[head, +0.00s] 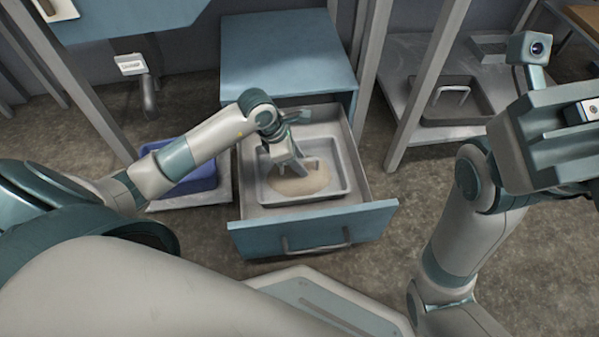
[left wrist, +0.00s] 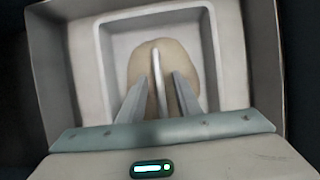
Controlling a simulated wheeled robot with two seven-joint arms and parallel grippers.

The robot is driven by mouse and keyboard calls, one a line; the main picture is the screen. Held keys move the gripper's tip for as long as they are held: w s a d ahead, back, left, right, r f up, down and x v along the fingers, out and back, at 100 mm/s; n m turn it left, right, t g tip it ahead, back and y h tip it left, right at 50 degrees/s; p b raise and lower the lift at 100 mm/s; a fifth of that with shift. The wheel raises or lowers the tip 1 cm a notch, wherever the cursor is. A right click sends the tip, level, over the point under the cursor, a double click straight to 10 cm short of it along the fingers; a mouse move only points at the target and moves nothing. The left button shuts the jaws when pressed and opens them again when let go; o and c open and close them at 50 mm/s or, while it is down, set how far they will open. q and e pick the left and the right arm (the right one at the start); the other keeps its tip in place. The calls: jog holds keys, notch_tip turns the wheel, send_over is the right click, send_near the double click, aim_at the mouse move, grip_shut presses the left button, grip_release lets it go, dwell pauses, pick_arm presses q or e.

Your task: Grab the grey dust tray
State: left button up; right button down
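The grey dust tray (head: 337,178) lies inside the open drawer, with a pile of beige dust (head: 302,182) in it. A pale upright handle (left wrist: 156,62) stands in the middle of the tray in the left wrist view. My left gripper (head: 294,172) reaches down into the tray from above. Its two fingers (left wrist: 161,84) are apart, one on each side of the handle, with gaps visible, so it is open. My right gripper (head: 550,135) is raised at the right edge, far from the tray; its finger opening is not clear.
The drawer (head: 312,233) is pulled out of a blue cabinet (head: 287,52), its walls close around the tray. A blue bin (head: 196,181) stands left of the drawer. A shelf with another grey tray (head: 455,108) is at right, behind metal posts.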

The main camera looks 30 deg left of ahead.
pick_arm(q)
grip_shut()
jog(key=shift+r, duration=0.1)
dwell(1.4)
